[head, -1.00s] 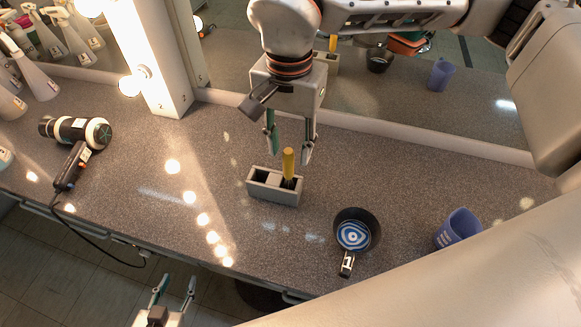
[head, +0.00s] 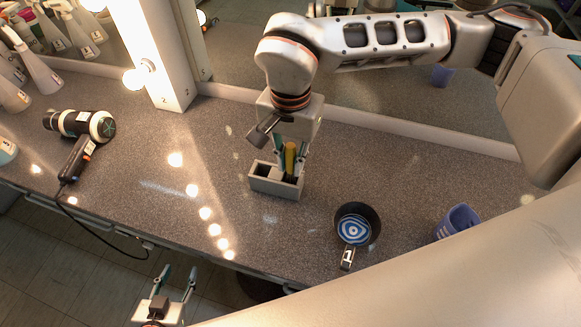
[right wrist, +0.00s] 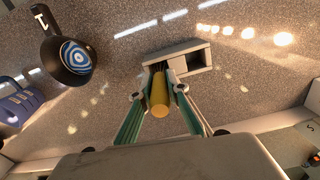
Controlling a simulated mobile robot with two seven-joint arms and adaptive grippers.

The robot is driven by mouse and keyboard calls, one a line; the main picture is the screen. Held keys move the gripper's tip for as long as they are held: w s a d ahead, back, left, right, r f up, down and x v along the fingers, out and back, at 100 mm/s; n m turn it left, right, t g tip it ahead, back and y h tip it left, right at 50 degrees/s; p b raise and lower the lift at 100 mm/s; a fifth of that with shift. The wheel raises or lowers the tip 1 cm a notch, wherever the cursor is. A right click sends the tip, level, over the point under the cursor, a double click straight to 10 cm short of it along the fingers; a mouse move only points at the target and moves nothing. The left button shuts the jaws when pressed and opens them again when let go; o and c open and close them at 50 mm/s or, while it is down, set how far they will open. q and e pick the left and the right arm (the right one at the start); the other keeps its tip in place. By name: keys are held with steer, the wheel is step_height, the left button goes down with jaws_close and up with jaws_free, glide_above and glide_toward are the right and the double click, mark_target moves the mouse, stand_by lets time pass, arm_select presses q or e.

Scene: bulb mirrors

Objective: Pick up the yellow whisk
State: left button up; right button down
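The yellow whisk (head: 290,157) stands upright in the right compartment of a grey two-compartment holder (head: 262,184). Only its handle shows clearly; its lower end is hidden in the holder. My right gripper (head: 290,149) points down over the holder with a finger on each side of the handle. In the right wrist view, the fingertips close in on the yellow handle (right wrist: 159,97) and appear to touch it just above the holder (right wrist: 195,60). My left gripper (head: 178,281) is open and empty, low in front of the counter edge.
A dark pan (head: 371,224) with a blue-and-white disc inside and a blue cup (head: 457,221) stand to the right. A hair dryer (head: 80,130) with a cord and several spray bottles (head: 45,37) are left. A mirror (head: 400,115) runs behind the counter.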

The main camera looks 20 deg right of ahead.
stand_by(0.3)
step_height(320, 180, up, 20)
stand_by(0.6)
